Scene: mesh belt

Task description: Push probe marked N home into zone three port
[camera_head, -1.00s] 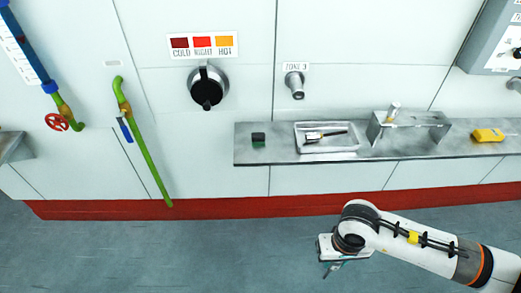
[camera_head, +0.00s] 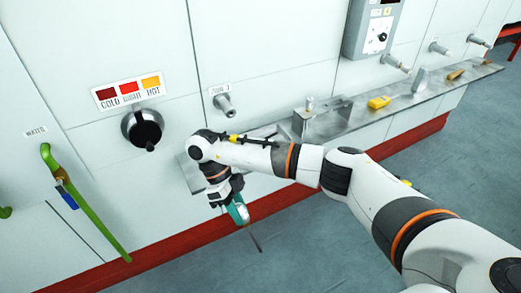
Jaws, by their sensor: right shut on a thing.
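My right gripper (camera_head: 236,203) hangs below its wrist in front of the shelf, pointing down. It is shut on a teal-handled probe (camera_head: 241,215) whose thin dark rod points down and slightly right, over the floor. No letter on it can be read. The zone three port (camera_head: 225,106) is a short grey metal tube on the wall under its small label (camera_head: 219,89). It is up and slightly left of the held probe, well apart from it, and nothing visible is in it. My left gripper is not in view.
My right arm covers much of the left part of the metal shelf (camera_head: 407,104) and most of the tray. A metal stand (camera_head: 322,122) and yellow object (camera_head: 379,102) are on the shelf. A black knob (camera_head: 143,129) is left of the port, with green pipe (camera_head: 85,205) further left.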

